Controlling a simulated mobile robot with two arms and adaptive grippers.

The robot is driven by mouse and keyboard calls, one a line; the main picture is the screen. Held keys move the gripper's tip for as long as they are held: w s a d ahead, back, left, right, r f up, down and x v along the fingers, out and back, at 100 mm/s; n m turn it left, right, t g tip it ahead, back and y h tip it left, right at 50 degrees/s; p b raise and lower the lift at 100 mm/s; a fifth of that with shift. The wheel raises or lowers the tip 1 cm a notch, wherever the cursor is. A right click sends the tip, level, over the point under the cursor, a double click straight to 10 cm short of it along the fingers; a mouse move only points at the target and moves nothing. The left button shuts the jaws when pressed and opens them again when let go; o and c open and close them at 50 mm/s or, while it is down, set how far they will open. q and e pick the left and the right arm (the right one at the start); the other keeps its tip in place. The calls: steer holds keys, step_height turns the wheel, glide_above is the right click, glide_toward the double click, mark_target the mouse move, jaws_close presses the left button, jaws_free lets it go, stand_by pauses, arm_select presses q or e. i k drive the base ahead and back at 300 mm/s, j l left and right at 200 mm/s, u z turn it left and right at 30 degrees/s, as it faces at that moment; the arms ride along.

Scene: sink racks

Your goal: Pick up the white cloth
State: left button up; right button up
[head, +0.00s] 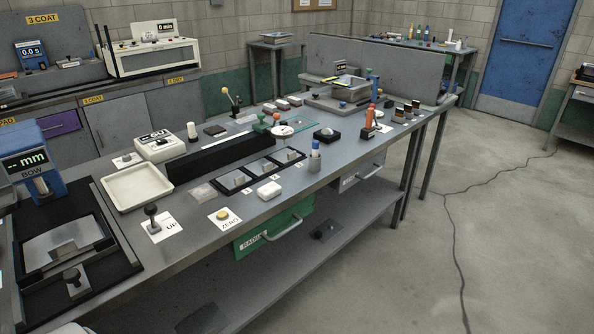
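A small white folded-looking item (269,190), which looks like the white cloth, lies on the front part of the grey metal workbench (330,178). Neither of my grippers shows in this view.
A cream tray (138,187), a long black block (222,157) and a yellow button on a ZERO card (223,215) are left of the item. An open green drawer (275,231) juts out below.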

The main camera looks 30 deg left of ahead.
mark_target(270, 191)
steer(key=i, duration=1.9)
steer(key=i+u, duration=0.2)
steer(key=i, duration=0.3)
steer(key=i+l+u, duration=0.2)
steer(key=i, duration=0.25)
steer(key=i+l+u, duration=0.2)
steer(key=i, duration=0.25)
steer(key=u, duration=2.05)
